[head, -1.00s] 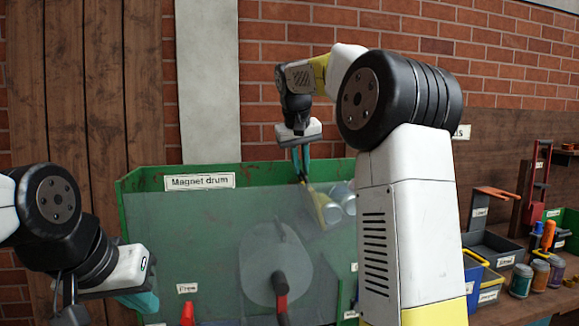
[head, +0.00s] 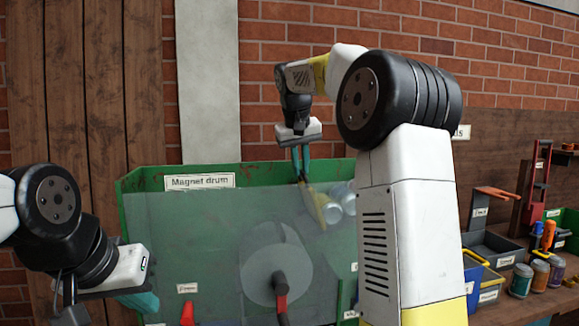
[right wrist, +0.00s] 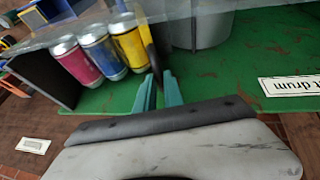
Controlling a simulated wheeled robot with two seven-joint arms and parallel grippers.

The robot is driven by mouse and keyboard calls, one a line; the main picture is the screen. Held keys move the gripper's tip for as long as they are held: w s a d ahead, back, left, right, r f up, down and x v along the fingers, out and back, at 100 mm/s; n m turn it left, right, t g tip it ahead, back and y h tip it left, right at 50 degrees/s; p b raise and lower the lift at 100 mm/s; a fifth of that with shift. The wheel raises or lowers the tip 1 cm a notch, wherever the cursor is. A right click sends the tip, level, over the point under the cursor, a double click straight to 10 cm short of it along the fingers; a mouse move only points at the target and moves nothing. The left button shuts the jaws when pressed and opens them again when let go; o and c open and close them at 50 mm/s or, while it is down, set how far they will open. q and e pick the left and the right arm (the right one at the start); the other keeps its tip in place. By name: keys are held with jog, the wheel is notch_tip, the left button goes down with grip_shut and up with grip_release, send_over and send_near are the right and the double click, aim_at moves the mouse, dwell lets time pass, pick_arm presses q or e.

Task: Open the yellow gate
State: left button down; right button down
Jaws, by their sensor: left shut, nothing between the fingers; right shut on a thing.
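The yellow gate (head: 322,207) is a small, tilted yellow plate seen through the clear front panel of the green magnet drum bin. My right gripper (head: 303,178) reaches down over the bin's back edge, its teal fingers shut on the gate's upper end. In the right wrist view the fingers (right wrist: 158,92) meet at a thin, dark-yellow plate edge (right wrist: 147,45) beside the cans. Pale can ends (head: 343,196) show right of the gate in the head view. My left gripper (head: 142,301) is shut and empty at the lower left, apart from the bin.
The green bin (head: 148,182) carries a "Magnet drum" label (head: 200,181). A round drum disc (head: 262,258) and a red-and-black handle (head: 281,290) are at its front. Pink (right wrist: 76,60), blue (right wrist: 102,50) and yellow (right wrist: 130,42) cans stand in a row. Trays and jars fill the right bench.

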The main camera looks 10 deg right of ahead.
notch_tip(320, 180, up, 7)
jog(key=a, duration=0.2)
jog(key=shift+a+r, duration=0.2)
jog(key=c, duration=1.5)
grip_release()
jog(key=shift+o, duration=0.2)
jog(key=v, duration=0.7)
jog(key=shift+s+r, duration=0.2)
jog(key=shift+r, duration=0.15)
